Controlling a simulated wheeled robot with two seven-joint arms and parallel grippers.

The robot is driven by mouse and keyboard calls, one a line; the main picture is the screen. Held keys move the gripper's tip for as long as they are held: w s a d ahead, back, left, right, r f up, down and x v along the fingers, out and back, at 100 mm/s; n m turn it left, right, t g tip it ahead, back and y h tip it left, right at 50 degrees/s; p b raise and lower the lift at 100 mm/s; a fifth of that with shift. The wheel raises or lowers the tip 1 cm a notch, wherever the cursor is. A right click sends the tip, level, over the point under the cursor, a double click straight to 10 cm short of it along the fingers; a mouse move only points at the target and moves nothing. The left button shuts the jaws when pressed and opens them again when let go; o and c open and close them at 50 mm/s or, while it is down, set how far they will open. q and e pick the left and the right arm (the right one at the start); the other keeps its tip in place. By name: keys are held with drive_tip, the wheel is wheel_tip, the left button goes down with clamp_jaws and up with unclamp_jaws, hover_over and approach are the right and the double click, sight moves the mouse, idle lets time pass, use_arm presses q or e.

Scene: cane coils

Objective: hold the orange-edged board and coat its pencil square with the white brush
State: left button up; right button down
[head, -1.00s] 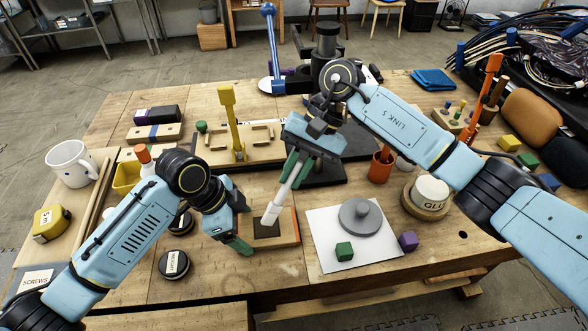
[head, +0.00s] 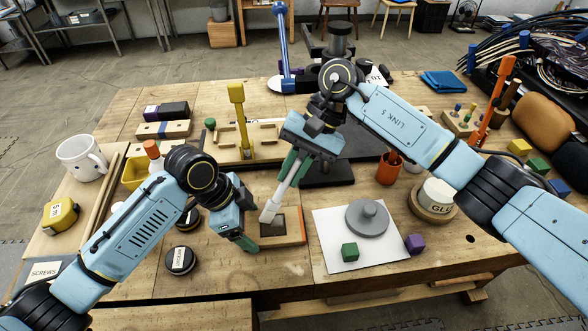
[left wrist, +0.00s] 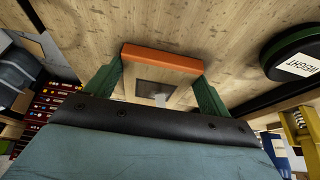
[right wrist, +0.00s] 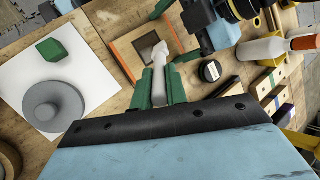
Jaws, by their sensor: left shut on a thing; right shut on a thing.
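The orange-edged board (head: 291,240) lies at the table's front middle, with a dark square (head: 272,224) on its face. It also shows in the left wrist view (left wrist: 162,56) and the right wrist view (right wrist: 126,62). My left gripper (head: 248,242) is shut on the board's left part; its green fingers (left wrist: 164,86) sit at both sides of it. My right gripper (head: 293,168) is shut on the white brush (head: 272,207), which slants down to the left. The brush tip (right wrist: 161,50) is over or at the dark square; contact cannot be told.
A white sheet (head: 330,255) right of the board bears a grey disc (head: 367,217) and a green cube (head: 350,252). A purple cube (head: 414,243) and a glue pot (head: 437,195) stand further right. Black weights (head: 181,260) lie left of the board. A yellow clamp (head: 238,110) stands behind.

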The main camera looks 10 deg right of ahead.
drive_tip(key=shift+w+a, duration=0.2)
drive_tip(key=shift+a, duration=0.55)
drive_tip(key=shift+d, duration=0.1)
drive_tip(key=d, duration=0.6)
drive_tip(key=shift+d, duration=0.15)
idle(0.3)
drive_tip(key=shift+s, duration=0.1)
drive_tip(key=shift+a+f, duration=0.1)
drive_tip(key=shift+a, duration=1.05)
drive_tip(key=shift+a, duration=0.1)
